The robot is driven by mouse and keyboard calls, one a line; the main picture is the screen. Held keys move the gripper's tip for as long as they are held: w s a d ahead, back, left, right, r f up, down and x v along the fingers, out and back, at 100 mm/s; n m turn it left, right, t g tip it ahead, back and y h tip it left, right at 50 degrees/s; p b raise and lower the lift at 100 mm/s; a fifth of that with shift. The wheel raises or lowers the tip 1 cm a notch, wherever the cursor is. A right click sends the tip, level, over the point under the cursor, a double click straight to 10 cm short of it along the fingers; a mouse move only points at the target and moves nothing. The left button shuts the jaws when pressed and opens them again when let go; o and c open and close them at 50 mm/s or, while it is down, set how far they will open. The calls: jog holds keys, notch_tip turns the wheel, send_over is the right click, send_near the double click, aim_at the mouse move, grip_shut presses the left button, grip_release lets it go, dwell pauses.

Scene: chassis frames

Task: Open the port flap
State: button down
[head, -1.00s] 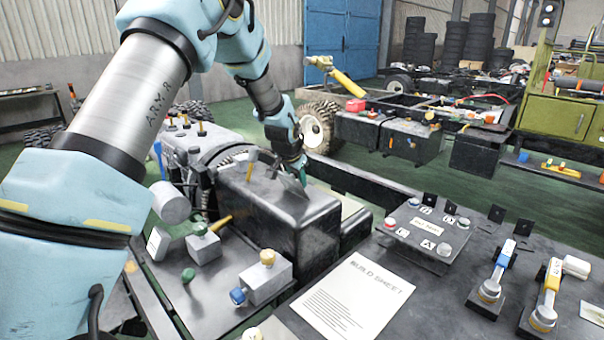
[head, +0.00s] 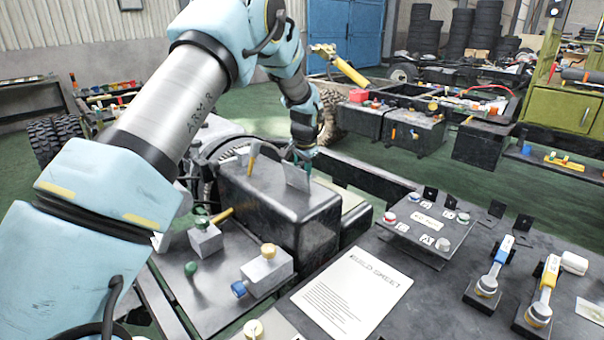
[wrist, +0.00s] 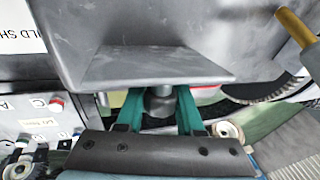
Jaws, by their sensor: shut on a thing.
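The port flap (head: 297,176) is a thin grey plate standing steeply tilted on top of the black tank (head: 262,205). In the wrist view the flap (wrist: 155,66) is a grey plate across the middle, its near edge just beyond my fingers. My gripper (head: 303,156) is at the far side of the flap, partly hidden behind it. In the wrist view my gripper's teal fingers (wrist: 160,103) are shut on a small grey knob (wrist: 160,104) at the flap's edge. The port opening is hidden in both views.
A yellow-handled lever (head: 253,155) stands on the tank left of the flap. A switch panel (head: 425,228) and a build sheet (head: 352,295) lie on the dark table to the right. Grey blocks with knobs (head: 266,275) sit in front of the tank.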

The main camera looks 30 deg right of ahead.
jog(key=c, duration=0.5)
grip_release()
jog(key=shift+c, duration=0.2)
jog(key=b+v, duration=0.3)
jog(key=v, duration=0.7)
jog(key=shift+r+b, duration=0.3)
jog(key=shift+r, duration=0.05)
jog(key=shift+s, duration=0.15)
